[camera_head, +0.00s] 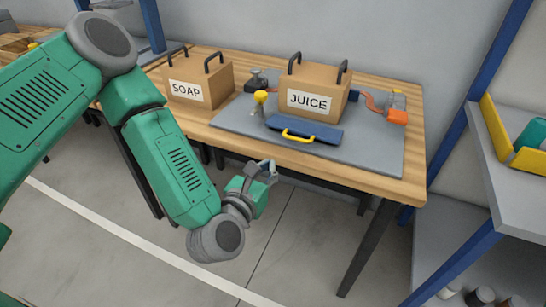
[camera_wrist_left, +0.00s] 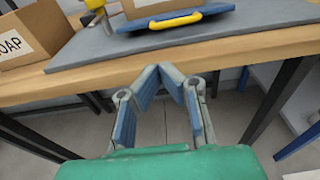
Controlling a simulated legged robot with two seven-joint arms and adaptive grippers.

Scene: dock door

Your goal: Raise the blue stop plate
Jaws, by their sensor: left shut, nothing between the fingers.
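The blue stop plate (camera_head: 312,131) with a yellow handle (camera_head: 297,136) lies at a low angle on the grey board, in front of the JUICE box. In the left wrist view the blue plate (camera_wrist_left: 140,26) and its yellow handle (camera_wrist_left: 175,20) show at the top. My left gripper (camera_head: 270,168) is in front of the table's front edge, below and apart from the plate. In the left wrist view its fingertips (camera_wrist_left: 172,72) meet with nothing between them. My right gripper is in neither view.
The grey board (camera_head: 370,155) lies on the wooden table (camera_head: 412,120). The JUICE box (camera_head: 318,85) stands behind the plate, the SOAP box (camera_head: 198,82) to the left. A yellow knob (camera_head: 261,97) stands beside the plate. A grey shelf (camera_head: 520,185) is at right.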

